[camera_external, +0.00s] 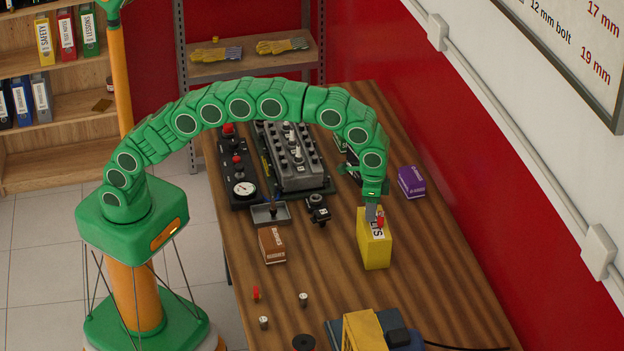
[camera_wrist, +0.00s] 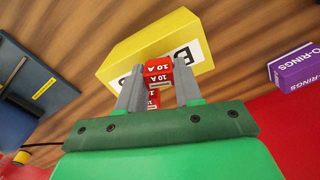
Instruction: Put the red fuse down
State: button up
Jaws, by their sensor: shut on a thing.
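The red fuse (camera_wrist: 158,72), marked 10 A, is between the two grey fingers of my gripper (camera_wrist: 157,88) in the wrist view. My gripper is shut on it. In the external view my gripper (camera_external: 374,213) points down at the yellow box, and the red fuse (camera_external: 380,220) shows at its fingertips. The yellow box (camera_external: 374,250) stands upright on the table; it also shows in the wrist view (camera_wrist: 135,50), behind the fuse. The fuse overlaps the top of the box in both views, and I cannot tell whether they touch.
A brown box (camera_external: 272,245) and a purple box (camera_external: 411,181) stand on the wooden table (camera_external: 330,275). A small red piece (camera_external: 256,293) and two small pale pieces lie toward the front. An engine block (camera_external: 292,160) is at the back. Bare wood lies left of the yellow box.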

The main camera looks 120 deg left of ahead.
jog(key=shift+f, duration=0.1)
jog(key=o, duration=1)
jog(key=shift+r, duration=6.1)
